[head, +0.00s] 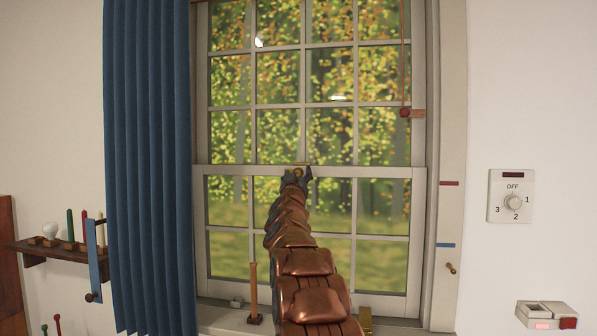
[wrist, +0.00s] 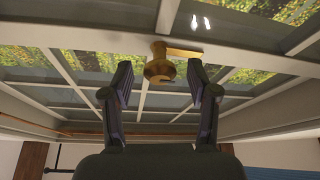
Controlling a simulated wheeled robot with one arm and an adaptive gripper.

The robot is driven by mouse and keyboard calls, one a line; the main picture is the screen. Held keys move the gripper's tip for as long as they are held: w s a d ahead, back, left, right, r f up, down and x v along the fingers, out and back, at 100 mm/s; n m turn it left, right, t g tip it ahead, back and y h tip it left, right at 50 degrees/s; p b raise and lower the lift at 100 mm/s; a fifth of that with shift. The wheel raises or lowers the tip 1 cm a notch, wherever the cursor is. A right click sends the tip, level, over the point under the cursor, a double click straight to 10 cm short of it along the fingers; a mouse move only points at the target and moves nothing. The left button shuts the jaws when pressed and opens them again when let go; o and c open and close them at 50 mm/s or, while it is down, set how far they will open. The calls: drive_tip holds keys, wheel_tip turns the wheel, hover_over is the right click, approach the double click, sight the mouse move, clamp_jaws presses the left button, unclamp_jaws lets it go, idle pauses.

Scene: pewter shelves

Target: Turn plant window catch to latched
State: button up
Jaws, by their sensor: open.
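The window catch is a small brass fitting (wrist: 160,66) on the white meeting rail of the sash window (head: 345,172). In the wrist view it sits between and just beyond my fingertips, with a flat brass arm reaching to the right along the rail. My gripper (wrist: 160,82) is open, one finger on each side of the catch, and I see gaps between fingers and brass. In the head view my gripper (head: 297,177) is at the meeting rail at the end of my copper arm, and it hides most of the catch.
A blue curtain (head: 150,160) hangs left of the window. A red-knobbed cord (head: 404,112) hangs at the upper right. A candle-like stick (head: 254,290) stands on the sill. A dial switch (head: 513,202) is on the right wall, and a small shelf (head: 40,249) is at left.

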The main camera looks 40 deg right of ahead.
drive_tip(key=shift+p+x, duration=0.3)
drive_tip(key=shift+x, duration=0.5)
drive_tip(key=shift+c, duration=0.2)
clamp_jaws()
